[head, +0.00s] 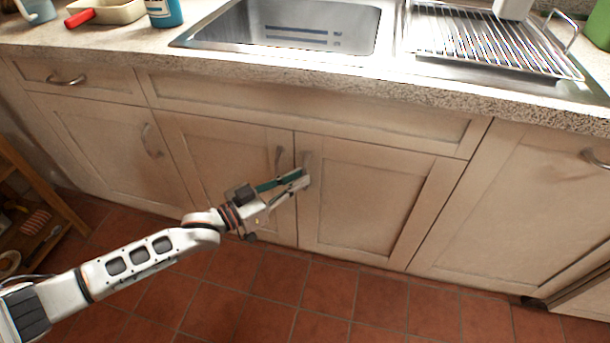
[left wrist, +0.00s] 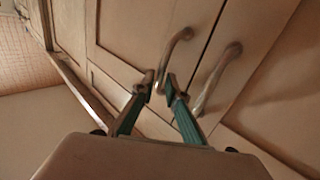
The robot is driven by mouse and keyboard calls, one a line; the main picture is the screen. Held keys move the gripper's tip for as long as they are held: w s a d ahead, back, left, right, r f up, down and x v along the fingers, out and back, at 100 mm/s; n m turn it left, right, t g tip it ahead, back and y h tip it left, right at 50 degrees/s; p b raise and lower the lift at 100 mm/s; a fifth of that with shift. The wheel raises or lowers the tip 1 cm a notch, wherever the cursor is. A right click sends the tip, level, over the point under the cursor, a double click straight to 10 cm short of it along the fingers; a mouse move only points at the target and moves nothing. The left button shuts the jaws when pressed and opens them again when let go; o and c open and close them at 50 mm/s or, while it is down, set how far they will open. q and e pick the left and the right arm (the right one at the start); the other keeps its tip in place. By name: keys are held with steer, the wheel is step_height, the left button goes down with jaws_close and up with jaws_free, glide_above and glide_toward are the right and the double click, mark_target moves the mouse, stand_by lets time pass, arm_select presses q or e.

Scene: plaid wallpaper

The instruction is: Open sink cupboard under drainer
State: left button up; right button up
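The cupboard door under the drainer (head: 365,205) is a beige panelled door, closed, to the right of the seam between two doors. Its curved metal handle (head: 306,162) is near its left edge. My left gripper (head: 302,180) is at this handle's lower end. In the left wrist view, the two teal-padded fingers (left wrist: 159,86) stand apart, with the lower end of one handle (left wrist: 178,44) between them. I see a small gap there, so firm contact is not clear. My right gripper is not in view.
The neighbouring door's handle (head: 279,158) is close by on the left; it also shows in the left wrist view (left wrist: 215,78). The countertop (head: 330,73) overhangs above, with a sink (head: 290,25) and drainer rack (head: 490,40). The tiled floor (head: 300,300) in front is clear.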

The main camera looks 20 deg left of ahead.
arm_select(q)
steer(key=shift+x, duration=1.3)
jaws_close()
steer(key=shift+s, duration=0.1)
